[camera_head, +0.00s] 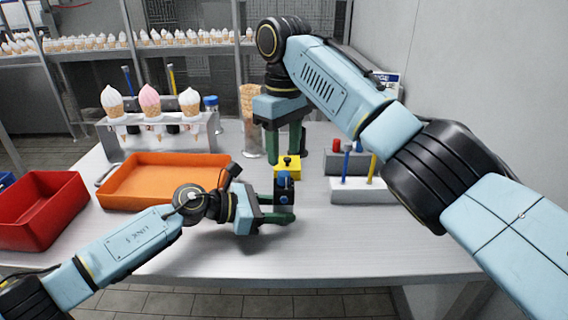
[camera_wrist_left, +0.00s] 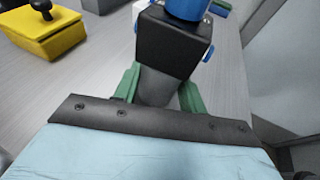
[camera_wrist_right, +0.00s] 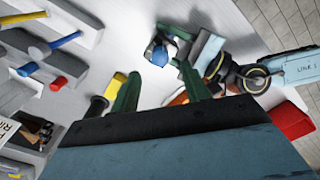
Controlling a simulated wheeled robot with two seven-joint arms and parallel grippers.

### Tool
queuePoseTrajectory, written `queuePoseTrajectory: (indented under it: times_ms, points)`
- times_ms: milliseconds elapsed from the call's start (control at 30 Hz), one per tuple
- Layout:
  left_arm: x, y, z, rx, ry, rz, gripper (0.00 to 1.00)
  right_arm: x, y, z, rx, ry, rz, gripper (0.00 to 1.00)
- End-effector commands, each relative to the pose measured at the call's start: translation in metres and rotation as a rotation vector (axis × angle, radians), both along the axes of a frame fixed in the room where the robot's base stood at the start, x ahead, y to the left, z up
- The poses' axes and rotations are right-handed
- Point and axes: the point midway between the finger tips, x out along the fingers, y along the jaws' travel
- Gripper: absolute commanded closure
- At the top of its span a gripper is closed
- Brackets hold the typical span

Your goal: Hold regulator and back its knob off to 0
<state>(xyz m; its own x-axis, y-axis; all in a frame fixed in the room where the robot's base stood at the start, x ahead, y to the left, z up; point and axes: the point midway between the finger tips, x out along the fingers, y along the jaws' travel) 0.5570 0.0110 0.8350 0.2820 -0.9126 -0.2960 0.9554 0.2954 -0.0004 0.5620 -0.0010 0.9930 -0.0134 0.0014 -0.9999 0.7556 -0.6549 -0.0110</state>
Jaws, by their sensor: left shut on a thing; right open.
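The regulator (camera_head: 284,189) has a dark body with blue parts. In the left wrist view its black body (camera_wrist_left: 172,48) stands between the green fingers, and the blue knob (camera_wrist_left: 186,7) is cut by the top edge. My left gripper (camera_head: 287,206) is shut on the regulator and holds it over the table. My right gripper (camera_head: 285,148) points down, open and empty, above and behind the regulator. In the right wrist view the blue knob (camera_wrist_right: 158,53) is beyond the open fingers, apart from them. The knob's markings cannot be read.
A yellow block with a black knob (camera_head: 287,169) stands just behind the regulator. An orange tray (camera_head: 125,203) and a red bin (camera_head: 40,225) lie left. A cone rack (camera_head: 112,135) stands at the back left. Grey and white holders (camera_head: 350,197) stand right. The table's front is clear.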

Motion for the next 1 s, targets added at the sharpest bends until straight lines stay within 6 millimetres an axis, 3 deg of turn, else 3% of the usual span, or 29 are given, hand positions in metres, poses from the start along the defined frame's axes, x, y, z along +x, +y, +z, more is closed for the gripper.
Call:
queuePoseTrajectory:
  times_ms: [100, 300, 500, 900, 933, 1000]
  points:
    - [0.0, 0.0, 0.001, -0.002, -0.002, 0.001, 0.72, 0.001, 0.0, 0.029, -0.001, -0.003, -0.001, 0.54]
    - [0.0, 0.0, 0.001, -0.002, -0.002, 0.001, 0.72, 0.001, 0.0, 0.057, 0.001, -0.001, 0.0, 0.54]
    - [0.0, 0.0, 0.001, -0.002, -0.002, 0.001, 0.72, 0.001, 0.001, 0.066, 0.001, -0.001, 0.002, 0.54]
    - [0.0, 0.0, 0.001, -0.002, -0.002, 0.0, 0.72, 0.001, 0.0, 0.067, 0.001, 0.0, 0.001, 0.54]
    - [0.0, 0.0, 0.001, -0.002, -0.002, 0.0, 0.55, 0.001, 0.0, 0.067, 0.001, 0.0, 0.001, 0.54]
    - [0.0, 0.0, 0.001, -0.002, -0.002, 0.0, 0.46, 0.001, 0.0, 0.067, 0.001, 0.0, 0.001, 0.54]
